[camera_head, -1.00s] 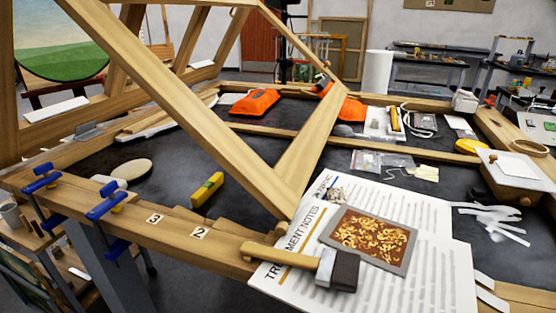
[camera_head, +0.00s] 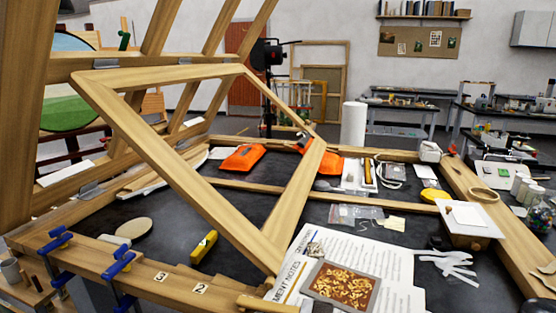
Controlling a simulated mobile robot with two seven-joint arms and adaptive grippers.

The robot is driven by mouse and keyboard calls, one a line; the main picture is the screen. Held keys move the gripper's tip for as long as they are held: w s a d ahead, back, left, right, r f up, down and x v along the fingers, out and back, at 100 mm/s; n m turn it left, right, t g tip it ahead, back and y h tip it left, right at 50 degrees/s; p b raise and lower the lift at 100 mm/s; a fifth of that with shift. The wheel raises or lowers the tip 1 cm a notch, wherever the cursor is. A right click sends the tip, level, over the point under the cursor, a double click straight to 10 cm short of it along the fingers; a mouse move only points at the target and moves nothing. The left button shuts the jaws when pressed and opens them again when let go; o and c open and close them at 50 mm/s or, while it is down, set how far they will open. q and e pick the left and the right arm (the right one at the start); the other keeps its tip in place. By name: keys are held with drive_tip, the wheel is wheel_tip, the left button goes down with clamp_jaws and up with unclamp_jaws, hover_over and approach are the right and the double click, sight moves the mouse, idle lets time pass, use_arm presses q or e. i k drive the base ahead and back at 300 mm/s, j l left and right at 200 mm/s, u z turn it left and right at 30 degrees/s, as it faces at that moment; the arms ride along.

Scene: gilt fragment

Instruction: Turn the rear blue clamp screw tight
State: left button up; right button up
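Two blue clamps grip the wooden rail at the left edge of the table. The rear blue clamp (camera_head: 52,240) sits farther left, and the front blue clamp (camera_head: 118,264) sits to its right, near the number labels. I cannot tell how tight either screw is. Neither of my grippers shows in the head view.
A large tilted wooden frame (camera_head: 178,180) rises over the dark table. A yellow block (camera_head: 204,247), a pale oval pad (camera_head: 134,228) and a printed sheet (camera_head: 336,258) lie near the front. A mallet handle (camera_head: 262,303) shows at the bottom edge.

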sight(57, 231)
drive_tip(key=u, duration=1.35)
